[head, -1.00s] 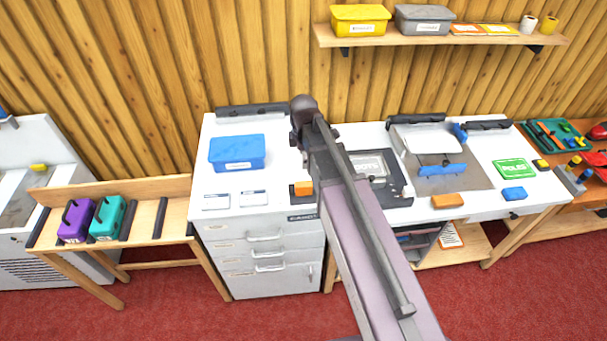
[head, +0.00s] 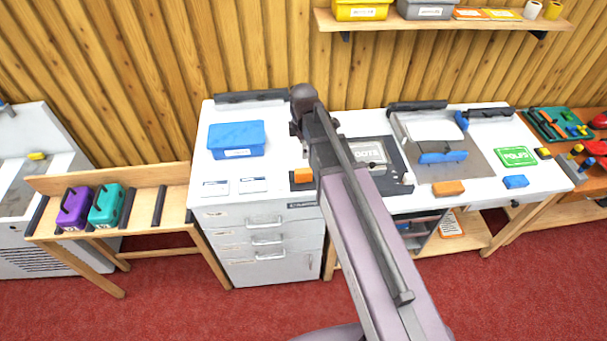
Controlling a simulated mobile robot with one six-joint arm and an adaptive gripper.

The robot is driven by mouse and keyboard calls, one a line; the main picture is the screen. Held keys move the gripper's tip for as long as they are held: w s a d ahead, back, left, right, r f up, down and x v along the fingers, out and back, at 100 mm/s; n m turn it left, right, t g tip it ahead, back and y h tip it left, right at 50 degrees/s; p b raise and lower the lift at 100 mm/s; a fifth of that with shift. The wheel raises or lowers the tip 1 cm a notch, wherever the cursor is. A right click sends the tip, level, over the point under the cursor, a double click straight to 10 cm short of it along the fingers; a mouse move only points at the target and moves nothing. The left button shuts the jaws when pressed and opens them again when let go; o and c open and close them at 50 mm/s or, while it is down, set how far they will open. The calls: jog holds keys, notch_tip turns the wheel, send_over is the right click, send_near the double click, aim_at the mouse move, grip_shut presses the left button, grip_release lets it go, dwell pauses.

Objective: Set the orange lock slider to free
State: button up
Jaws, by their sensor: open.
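A small orange block (head: 303,175) sits at the front of the white bench top, just left of my arm. It may be the lock slider; its setting is too small to read. A dark device with a grey labelled plate (head: 369,153) lies to the right of my arm, which hides its left part. A second orange block (head: 448,188) lies loose near the bench's front edge, further right. My arm rises across the middle of the view over the bench. I cannot make out my gripper or its fingers.
A blue bin (head: 236,139) and two white cards stand on the bench at left. A grey mat (head: 470,165) with a blue-clamped fixture, a green card (head: 516,157) and a blue block (head: 515,181) lie at right. Purple (head: 74,208) and teal (head: 106,205) holders stand on the left table.

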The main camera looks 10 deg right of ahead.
aim_at(303, 171)
jog(key=shift+f+b, duration=5.6)
jog(key=shift+f, duration=0.3)
